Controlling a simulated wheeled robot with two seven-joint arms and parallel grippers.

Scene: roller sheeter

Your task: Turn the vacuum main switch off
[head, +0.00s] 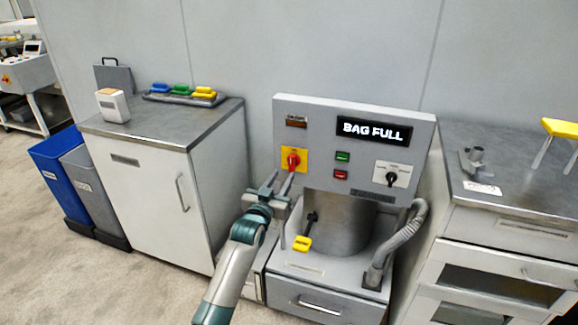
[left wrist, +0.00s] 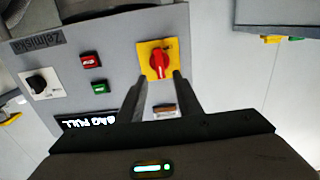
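In the left wrist view, which is upside down, the knob (left wrist: 159,64) lies just beyond and between my fingertips. My left gripper (head: 281,177) is open and empty, just below and left of the switch in the head view. Its fingers (left wrist: 160,76) point at the panel on either side of the knob. I cannot tell whether they touch it. My right gripper is not in view.
The panel also holds a display (head: 374,131) reading "BAG FULL", green (head: 342,156) and red (head: 340,174) buttons and a black selector (head: 391,178). Cabinets flank the machine.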

